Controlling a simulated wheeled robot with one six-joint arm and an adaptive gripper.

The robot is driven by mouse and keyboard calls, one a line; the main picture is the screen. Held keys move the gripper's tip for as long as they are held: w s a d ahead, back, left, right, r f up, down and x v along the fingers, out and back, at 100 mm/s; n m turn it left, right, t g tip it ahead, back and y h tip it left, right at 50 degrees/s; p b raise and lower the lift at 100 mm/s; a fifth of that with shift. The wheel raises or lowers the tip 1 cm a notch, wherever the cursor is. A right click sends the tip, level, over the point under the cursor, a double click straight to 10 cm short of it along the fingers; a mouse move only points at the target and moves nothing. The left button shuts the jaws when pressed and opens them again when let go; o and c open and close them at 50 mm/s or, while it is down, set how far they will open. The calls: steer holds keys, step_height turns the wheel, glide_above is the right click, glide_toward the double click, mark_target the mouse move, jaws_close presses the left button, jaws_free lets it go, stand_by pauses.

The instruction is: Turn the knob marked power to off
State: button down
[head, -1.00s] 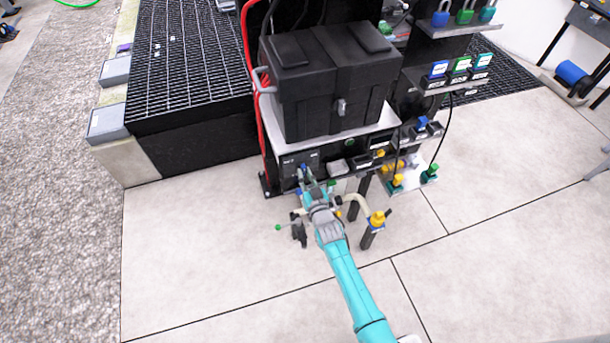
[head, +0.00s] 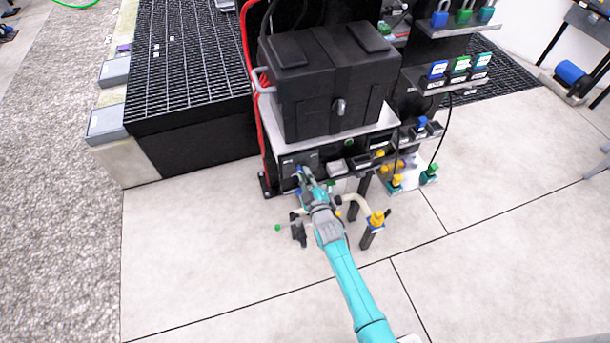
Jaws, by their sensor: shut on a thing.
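My gripper (head: 304,173) reaches up from the lower right to the dark control panel (head: 288,159) under the black case. Its fingers are at the left end of the panel, shut on a small blue knob there. The fingers hide most of the knob, so its pointer and setting cannot be seen. The markings on the panel are too small to read, so I cannot confirm the word power.
A black case (head: 330,85) sits on the shelf above the panel. A pale curved pipe with a yellow-topped post (head: 377,218) stands right of my wrist. Red hoses (head: 259,130) run along the left side. A black grated platform (head: 190,60) is at left.

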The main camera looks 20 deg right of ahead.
steer(key=shift+n, duration=0.5)
steer(key=c, duration=1.1)
jaws_free()
steer(key=shift+c, duration=0.2)
steer(key=shift+s, duration=0.1)
steer(key=s, duration=1.1)
steer(key=shift+s, duration=0.4)
